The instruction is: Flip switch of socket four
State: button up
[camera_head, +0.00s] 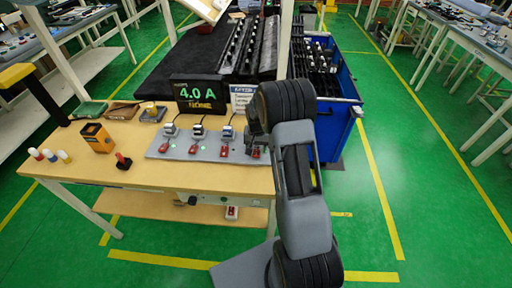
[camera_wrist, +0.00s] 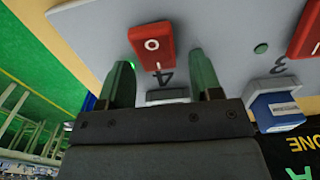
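A grey socket panel (camera_head: 210,155) lies on the table with a row of red switches. In the wrist view, the red rocker switch of socket four (camera_wrist: 152,43), beside a printed 4, sits just beyond my fingertips, roughly between them. My gripper (camera_wrist: 160,60) is open and empty, its two fingers apart. I cannot tell whether either finger touches the switch. A bright green light (camera_wrist: 132,65) shows by the left finger. A grey piece (camera_wrist: 168,96) sits between the fingers, partly hidden. In the head view, the switch of socket four (camera_head: 256,153) is partly covered by my arm.
The neighbouring red switch (camera_wrist: 305,32) and a blue plug (camera_wrist: 277,108) at socket 3 are close on the right. A display (camera_head: 200,94) reading 4.0 A NONE stands behind the panel. A blue cart (camera_head: 337,130) stands right.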

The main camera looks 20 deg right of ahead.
jog(key=c, duration=0.9)
jog(key=t+b, duration=0.1)
jog(key=b, duration=0.2)
jog(key=shift+a+f+h+b, duration=0.1)
jog(key=shift+f+h+b, duration=0.2)
jog(key=shift+s+t+b, duration=0.1)
jog(key=shift+t+b, duration=0.4)
jog(key=shift+b, duration=0.35)
jog(key=b, duration=0.2)
jog(key=t+h+b, duration=0.1)
jog(key=b, duration=0.1)
jog(key=shift+s+a+r+t+b, duration=0.1)
jog(key=shift+s+r+t+b, duration=0.05)
jog(key=shift+r+t+b, duration=0.15)
jog(key=shift+s+r+t+h+b, duration=0.1)
jog(key=shift+r+t+h+b, duration=0.25)
jog(key=shift+b, duration=0.7)
jog(key=shift+r, duration=0.1)
jog(key=o, duration=0.9)
